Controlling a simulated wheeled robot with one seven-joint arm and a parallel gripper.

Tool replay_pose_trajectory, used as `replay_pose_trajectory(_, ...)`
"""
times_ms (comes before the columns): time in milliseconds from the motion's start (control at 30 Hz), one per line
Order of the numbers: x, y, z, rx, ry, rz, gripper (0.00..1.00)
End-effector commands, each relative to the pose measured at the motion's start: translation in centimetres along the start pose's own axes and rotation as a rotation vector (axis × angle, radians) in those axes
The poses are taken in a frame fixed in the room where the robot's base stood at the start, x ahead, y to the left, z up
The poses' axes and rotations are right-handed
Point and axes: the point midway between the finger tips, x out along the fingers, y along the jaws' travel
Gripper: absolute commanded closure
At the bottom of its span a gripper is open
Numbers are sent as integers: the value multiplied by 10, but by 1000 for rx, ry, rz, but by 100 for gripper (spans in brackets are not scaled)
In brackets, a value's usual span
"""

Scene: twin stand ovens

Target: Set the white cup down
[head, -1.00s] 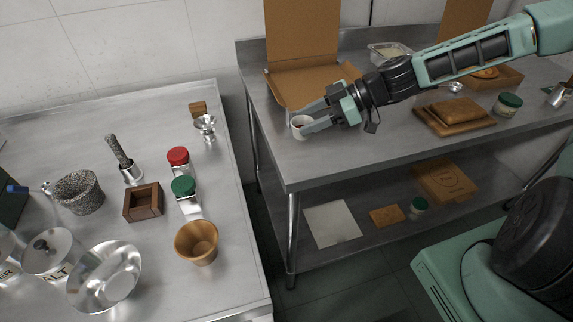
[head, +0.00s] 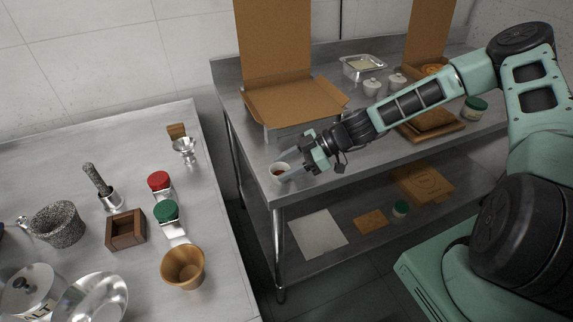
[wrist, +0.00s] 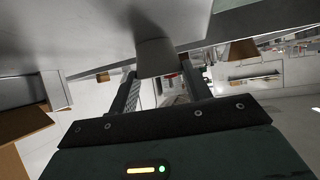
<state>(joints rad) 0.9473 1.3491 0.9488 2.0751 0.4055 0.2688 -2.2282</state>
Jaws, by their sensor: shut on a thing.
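The white cup (head: 280,172) is held between the fingertips of my gripper (head: 290,168), near the front left corner of the right steel table (head: 330,178). Something reddish-brown shows inside the cup, and it looks about upright. In the wrist view the cup (wrist: 155,57) sits between the two fingers of my gripper (wrist: 157,80), with the grey table surface (wrist: 70,30) close by. I cannot tell whether the cup's base touches the table.
An open cardboard box (head: 290,104) stands behind the cup. A wooden board (head: 432,128) and white lidded pots (head: 397,82) lie further right.

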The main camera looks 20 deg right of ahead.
Motion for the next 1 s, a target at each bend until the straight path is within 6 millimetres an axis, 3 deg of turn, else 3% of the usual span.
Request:
replay_pose_trajectory(33, 0, 0, 2, 2, -3, 0, 49)
replay_pose_trajectory(100, 0, 0, 2, 2, -3, 0, 29)
replay_pose_trajectory(467, -4, 0, 2, 1, -3, 2, 29)
replay_pose_trajectory(567, -15, 1, 3, 0, -3, 3, 29)
replay_pose_trajectory(1000, -100, 0, 3, 1, -4, 4, 29)
